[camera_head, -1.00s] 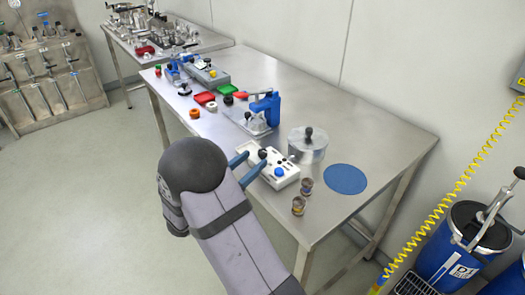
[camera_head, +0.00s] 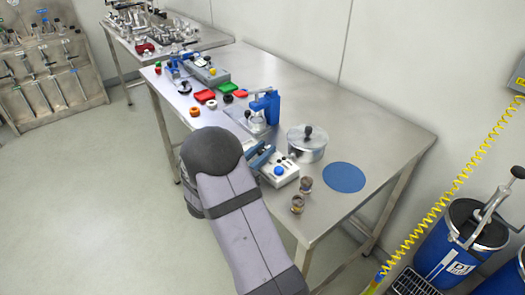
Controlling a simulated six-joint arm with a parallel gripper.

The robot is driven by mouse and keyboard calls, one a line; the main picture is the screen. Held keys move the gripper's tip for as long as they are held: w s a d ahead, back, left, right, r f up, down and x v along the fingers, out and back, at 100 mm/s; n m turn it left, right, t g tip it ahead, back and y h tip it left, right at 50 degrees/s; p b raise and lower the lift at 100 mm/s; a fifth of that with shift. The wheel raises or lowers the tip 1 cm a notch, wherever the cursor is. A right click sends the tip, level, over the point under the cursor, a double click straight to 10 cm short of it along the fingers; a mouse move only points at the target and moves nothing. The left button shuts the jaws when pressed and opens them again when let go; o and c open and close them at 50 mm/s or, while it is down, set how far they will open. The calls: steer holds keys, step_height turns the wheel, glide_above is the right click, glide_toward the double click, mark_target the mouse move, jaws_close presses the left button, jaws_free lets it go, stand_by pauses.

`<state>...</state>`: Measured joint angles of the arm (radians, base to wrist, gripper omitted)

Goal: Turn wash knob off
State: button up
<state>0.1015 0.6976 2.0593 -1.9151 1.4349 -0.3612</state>
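A white control box (camera_head: 287,178) lies near the front edge of the steel table. A blue knob (camera_head: 279,170) shows on its right part, with small dark knobs or switches (camera_head: 292,160) behind it. I cannot read any labels, so I cannot tell which knob is the wash knob. My gripper (camera_head: 268,154) has blue fingers and is at the box's left end, partly hidden behind my dark, rounded arm joint. The fingers cover the box's left part and any knob there. I cannot tell whether they are open or shut, or touching a knob.
A lidded metal pot (camera_head: 306,146) stands behind the box, and a blue round mat (camera_head: 344,177) lies to its right. Two small brown-topped jars (camera_head: 298,203) stand near the front edge. A blue press-like device (camera_head: 264,108) and red and green trays (camera_head: 225,89) are farther back.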

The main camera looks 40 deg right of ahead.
steer(key=shift+t, duration=0.3)
jaws_close()
steer(key=n+t+y+b, duration=0.1)
steer(key=n+t, duration=0.1)
steer(key=shift+d+t, duration=0.1)
steer(key=shift+t, duration=0.2)
steer(key=shift+n+t+y+b, duration=1)
steer(key=shift+n+t, duration=0.2)
steer(key=shift+t, duration=0.3)
steer(key=shift+r, duration=0.1)
steer(key=o, duration=1)
jaws_free()
steer(key=shift+c, duration=0.2)
